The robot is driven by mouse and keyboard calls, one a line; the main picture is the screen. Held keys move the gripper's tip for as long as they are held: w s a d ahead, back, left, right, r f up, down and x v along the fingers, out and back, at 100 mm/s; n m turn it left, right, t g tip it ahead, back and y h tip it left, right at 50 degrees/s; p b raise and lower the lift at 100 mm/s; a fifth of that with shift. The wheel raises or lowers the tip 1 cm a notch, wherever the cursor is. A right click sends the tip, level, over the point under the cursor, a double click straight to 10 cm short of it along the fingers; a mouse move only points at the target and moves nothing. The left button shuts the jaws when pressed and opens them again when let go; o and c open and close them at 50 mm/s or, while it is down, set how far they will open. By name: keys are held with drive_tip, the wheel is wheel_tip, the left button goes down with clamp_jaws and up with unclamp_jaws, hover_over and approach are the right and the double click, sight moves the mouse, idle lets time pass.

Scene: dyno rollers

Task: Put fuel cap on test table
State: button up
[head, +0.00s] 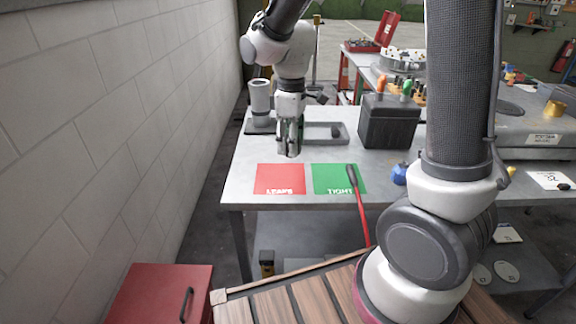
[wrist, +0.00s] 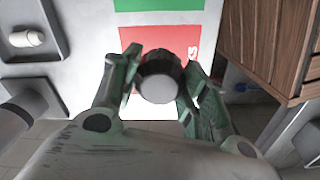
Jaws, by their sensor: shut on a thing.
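My gripper (head: 290,150) is above the test table (head: 238,192), just behind the red mat in the head view. In the wrist view my gripper (wrist: 160,95) is shut on a round dark fuel cap (wrist: 159,78), held between its two fingers. The cap is hard to make out in the head view. Below the cap lies the red mat (head: 280,178) marked "LEAKS"; it also shows in the wrist view (wrist: 142,40). The green mat (head: 336,174) marked "TIGHT" lies to its right.
A grey tray (head: 340,138) and a grey cylinder (head: 260,96) stand at the table's back left. A dark block (head: 388,122) with screwdrivers stands at the back right. A red-handled tool (head: 360,215) leans at the front edge. A white wall (head: 120,110) runs along the left.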

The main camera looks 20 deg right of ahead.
wheel_tip(320, 180, down, 7)
drive_tip(key=shift+f, duration=0.1)
idle(0.4)
drive_tip(key=o, duration=1.1)
drive_tip(key=shift+f, duration=0.15)
wheel_tip(320, 180, up, 12)
drive_tip(key=shift+f, duration=0.25)
drive_tip(key=shift+r, duration=0.4)
drive_tip(key=shift+s+d+r, duration=0.1)
drive_tip(key=shift+d+r, duration=0.05)
drive_tip(key=s+d+r+m+t, duration=0.1)
drive_tip(key=s+d+r+m, duration=0.2)
drive_tip(key=s+d, duration=0.2)
drive_tip(key=s+d+r+m+t, duration=0.1)
drive_tip(key=s+d+r+m, duration=0.2)
drive_tip(key=s, duration=0.4)
drive_tip(key=s+d+r+m+t, duration=0.2)
drive_tip(key=s+d+r+m, duration=0.1)
drive_tip(key=s+d, duration=0.3)
drive_tip(key=shift+s+d+m, duration=0.3)
drive_tip(key=shift+s+m, duration=0.15)
drive_tip(key=shift+m, duration=0.45)
